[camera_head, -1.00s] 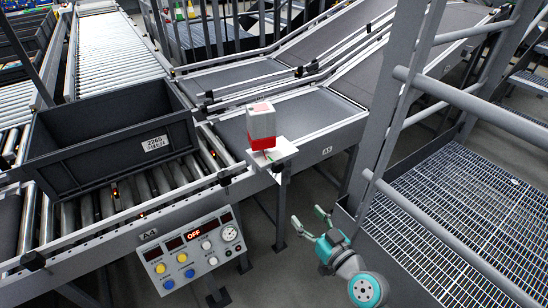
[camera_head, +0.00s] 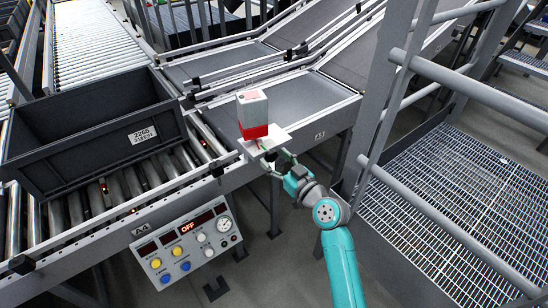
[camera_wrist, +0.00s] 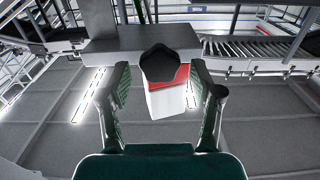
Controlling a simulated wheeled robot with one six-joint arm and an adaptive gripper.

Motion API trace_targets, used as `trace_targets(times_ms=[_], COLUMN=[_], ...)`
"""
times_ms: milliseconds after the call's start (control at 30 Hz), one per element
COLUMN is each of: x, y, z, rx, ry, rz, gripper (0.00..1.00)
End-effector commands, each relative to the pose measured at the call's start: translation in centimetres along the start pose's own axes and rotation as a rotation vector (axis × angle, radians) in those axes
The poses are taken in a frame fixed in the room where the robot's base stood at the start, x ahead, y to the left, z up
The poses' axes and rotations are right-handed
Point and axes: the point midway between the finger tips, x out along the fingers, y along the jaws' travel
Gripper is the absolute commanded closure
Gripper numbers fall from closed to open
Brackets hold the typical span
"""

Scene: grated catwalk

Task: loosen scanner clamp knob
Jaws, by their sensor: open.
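The scanner (camera_head: 253,115), a white box with a red lower part, stands on a pale mounting plate (camera_head: 281,134) at the conveyor's edge. A dark, lobed clamp knob (camera_wrist: 170,66) shows in the wrist view in front of the scanner (camera_wrist: 166,102), beside a grey block (camera_wrist: 120,47). In the head view I cannot make the knob out clearly. My gripper (camera_head: 277,163) is just below and right of the plate. In the wrist view my gripper (camera_wrist: 160,70) is open, with the knob appearing between its fingers, a gap on each side. I cannot tell how far ahead the knob is.
A dark crate (camera_head: 95,144) sits on the roller conveyor at left. A control panel (camera_head: 187,243) with coloured buttons and an "OFF" display hangs at the conveyor's front. Grey railings (camera_head: 450,88) and a grated catwalk (camera_head: 450,180) are at right, close to my arm.

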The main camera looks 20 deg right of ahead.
Motion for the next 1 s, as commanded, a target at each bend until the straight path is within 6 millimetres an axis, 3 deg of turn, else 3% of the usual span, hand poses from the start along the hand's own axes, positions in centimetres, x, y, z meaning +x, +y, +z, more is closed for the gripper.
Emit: trace_targets(times_ms=[133,433,467,700,1000], x=[1.00,1.20,1.19,1.18,1.18], y=[0.01,0.01,0.01,0.01,0.00], z=[-0.05,-0.02,-0.02,-0.02,-0.03], rx=[0.000,0.001,0.001,0.000,0.026], ry=[0.001,0.000,0.000,0.000,0.000], rz=[0.000,0.001,0.001,0.001,0.000], gripper=[0.35,0.35,0.37,0.94,0.94])
